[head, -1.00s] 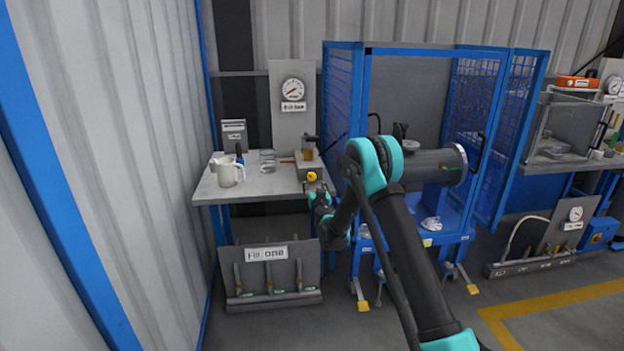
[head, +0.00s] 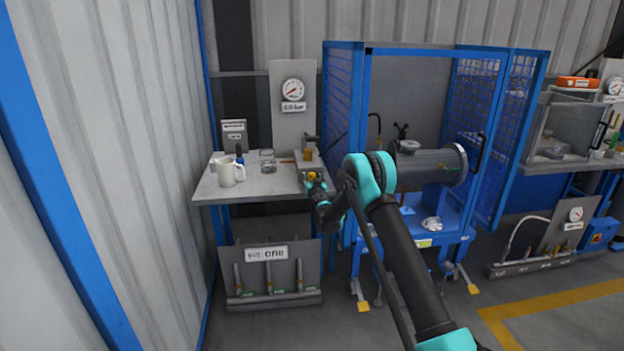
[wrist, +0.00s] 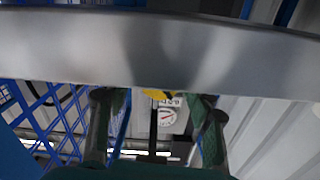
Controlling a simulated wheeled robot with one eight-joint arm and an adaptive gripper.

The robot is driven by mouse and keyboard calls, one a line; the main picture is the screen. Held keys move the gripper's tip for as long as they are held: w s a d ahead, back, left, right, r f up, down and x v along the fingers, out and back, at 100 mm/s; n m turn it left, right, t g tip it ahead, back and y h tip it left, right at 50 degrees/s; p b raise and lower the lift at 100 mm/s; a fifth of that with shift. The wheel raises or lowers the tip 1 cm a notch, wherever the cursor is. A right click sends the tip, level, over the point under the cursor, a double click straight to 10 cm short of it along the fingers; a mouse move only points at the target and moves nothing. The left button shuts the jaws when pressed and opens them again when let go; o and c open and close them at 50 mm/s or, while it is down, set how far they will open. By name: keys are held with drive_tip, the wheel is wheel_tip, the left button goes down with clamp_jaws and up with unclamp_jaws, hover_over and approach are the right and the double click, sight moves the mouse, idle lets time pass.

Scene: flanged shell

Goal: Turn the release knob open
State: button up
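The release knob appears to be the small yellow knob (head: 311,176) at the front right edge of the grey bench. My gripper (head: 314,180) is right at it in the head view and covers part of it. In the wrist view a yellow part (wrist: 158,94), likely the same knob, shows between the two spread fingertips of my gripper (wrist: 157,100). The fingers stand apart, with a gap on each side of the yellow part. A broad grey band hides its top. I cannot tell how far the knob is turned.
The bench (head: 255,186) carries a white jug (head: 229,172) at left and a brass-coloured part (head: 308,154) behind the knob. A gauge panel (head: 293,105) stands behind. A blue mesh cage (head: 342,110) with a grey cylinder (head: 430,167) is close on the right.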

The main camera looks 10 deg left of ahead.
drive_tip(key=c, duration=0.9)
drive_tip(key=shift+n, duration=0.3)
drive_tip(key=n, duration=0.4)
drive_tip(key=shift+n, duration=0.3)
drive_tip(key=n, duration=0.5)
drive_tip(key=shift+a, duration=0.15)
drive_tip(key=o, duration=1.2)
drive_tip(key=shift+c, duration=0.2)
